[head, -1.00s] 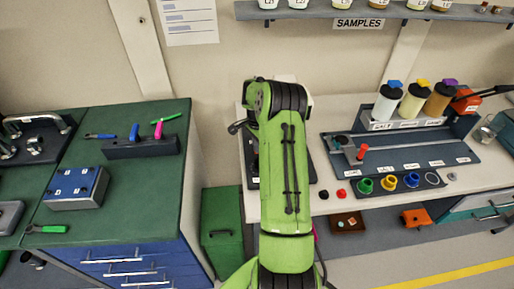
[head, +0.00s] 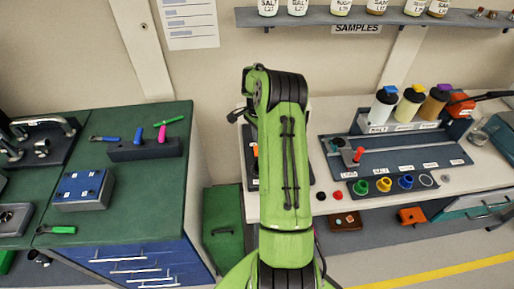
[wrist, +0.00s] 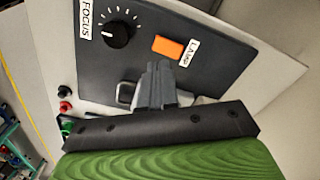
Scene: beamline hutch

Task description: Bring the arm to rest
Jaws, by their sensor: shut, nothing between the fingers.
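My green arm (head: 284,160) stands upright in the middle of the head view, its bend near the wall side of the bench. My gripper is hidden behind it there. In the wrist view my gripper (wrist: 158,88) is shut and empty, its grey fingers side by side. It points at a dark panel (wrist: 195,60) with a black FOCUS knob (wrist: 117,34) and an orange LAMP switch (wrist: 168,46). The fingertips overlap the panel's lower part and a grey metal loop (wrist: 126,93); I cannot tell whether they touch.
A samples shelf (head: 340,17) with jars runs along the wall above. The right bench (head: 462,190) holds bottles (head: 384,105), coloured rings and a rail plate. A green-topped cabinet (head: 130,205) with tools stands left. A green bin (head: 222,228) sits between them.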

